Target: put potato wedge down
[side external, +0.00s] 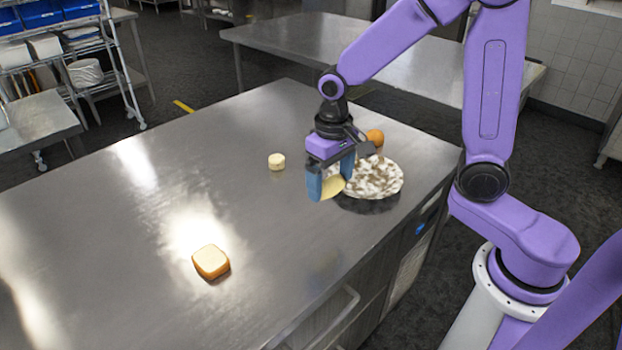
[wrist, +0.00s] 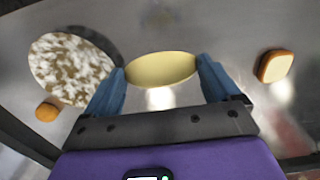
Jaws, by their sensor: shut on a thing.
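The potato wedge (wrist: 162,68) is a pale yellow oval piece. My gripper (side external: 338,178) is shut on it, with one blue finger at each end. In the side view the potato wedge (side external: 333,187) shows between the fingertips, in front of the left edge of a white and brown mottled round plate or board. From these views I cannot tell exactly how high it is above the metal table (side external: 130,230). In the wrist view the gripper (wrist: 160,80) has the mottled round (wrist: 72,68) to its left.
A bread piece with a brown crust (side external: 211,262) lies at the table's front; it also shows in the wrist view (wrist: 275,66). A small pale cylinder (side external: 276,161) stands left of my gripper. An orange-brown round item (side external: 375,137) is behind the mottled round. The table's left side is clear.

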